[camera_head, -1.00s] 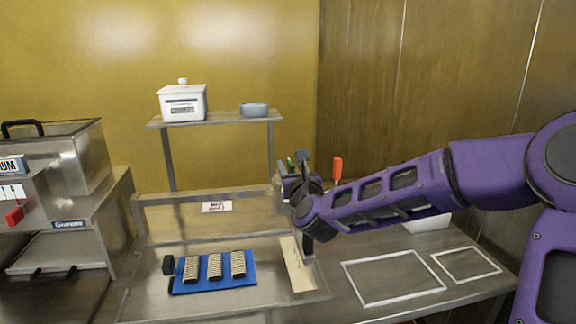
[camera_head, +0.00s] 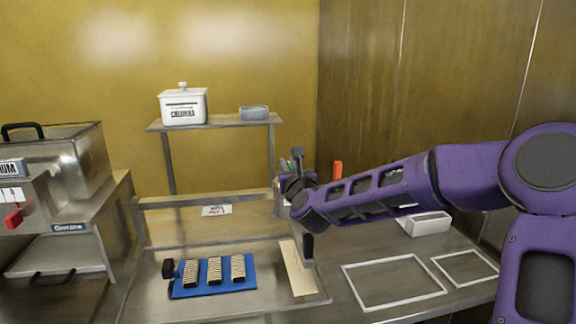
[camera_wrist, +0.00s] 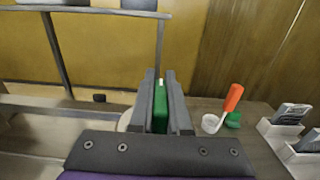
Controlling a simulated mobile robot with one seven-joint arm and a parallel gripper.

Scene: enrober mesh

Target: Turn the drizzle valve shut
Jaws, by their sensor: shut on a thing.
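A red lever (camera_head: 13,218) on the steel machine at the far left looks like the drizzle valve; it is small and partly cut by the picture's edge. My gripper (camera_head: 297,165) is far to its right, above the back of the bench. In the wrist view my gripper (camera_wrist: 160,88) is shut on an upright green thing (camera_wrist: 160,105), perhaps a tool handle. Its lower end is hidden by my wrist. A pale round rim shows behind the fingers.
Striped bars lie on a blue mat (camera_head: 205,289) on the steel tray. A shelf (camera_head: 215,121) carries a white canister (camera_head: 184,106). Two white outlined rectangles on the right bench are empty.

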